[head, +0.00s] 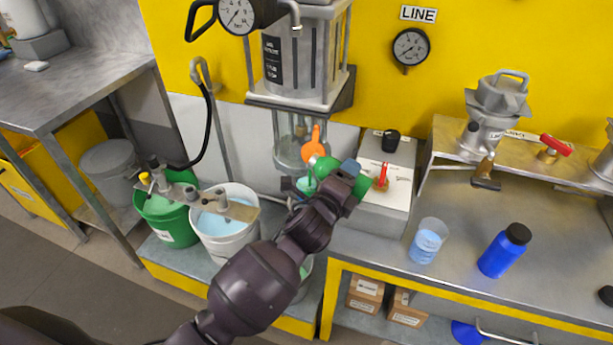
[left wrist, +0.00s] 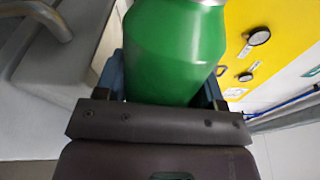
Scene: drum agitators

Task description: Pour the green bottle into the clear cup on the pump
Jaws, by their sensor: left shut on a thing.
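My left gripper (head: 338,180) is shut around the green bottle (left wrist: 175,50), whose body fills the space between the fingers in the left wrist view. In the head view the green bottle (head: 360,187) is largely covered by the gripper and looks tilted. It is in front of the glass cylinder and orange handle of the wall unit. A small pale teal patch (head: 306,184) shows beside the gripper; I cannot tell if it is liquid in a cup. I cannot clearly make out a clear cup on the pump. My right gripper is not in view.
A clear beaker of blue liquid (head: 428,241) and a blue bottle (head: 504,250) stand on the right bench. A grey box with a red handle (head: 386,203) is right of the gripper. Green (head: 174,232) and white (head: 222,246) buckets stand lower left.

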